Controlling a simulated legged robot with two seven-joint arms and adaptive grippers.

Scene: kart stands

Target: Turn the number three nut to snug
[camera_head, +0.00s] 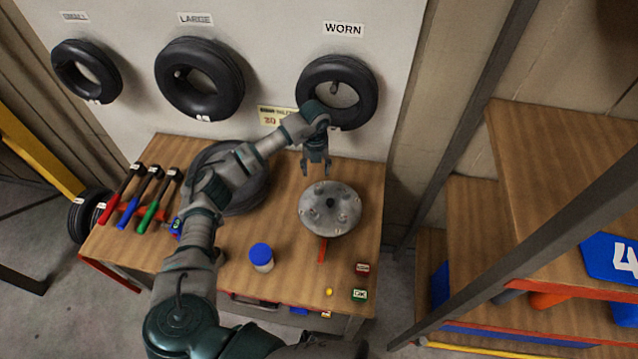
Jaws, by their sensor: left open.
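A round grey metal hub (330,222) with several nuts or studs on its face sits on the wooden table (225,262), right of the middle. The nuts' numbers are too small to read, so I cannot tell which is number three. My left gripper (317,171) points down just above and behind the hub's far edge, open with nothing between its fingers. It looks apart from the hub. Three tools with red (117,203), blue (136,204) and green (153,210) handles lie at the table's left. My right gripper is out of view.
A tire (252,195) lies on the table behind my left arm. Tires hang on the wall; shelves (560,150) stand right.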

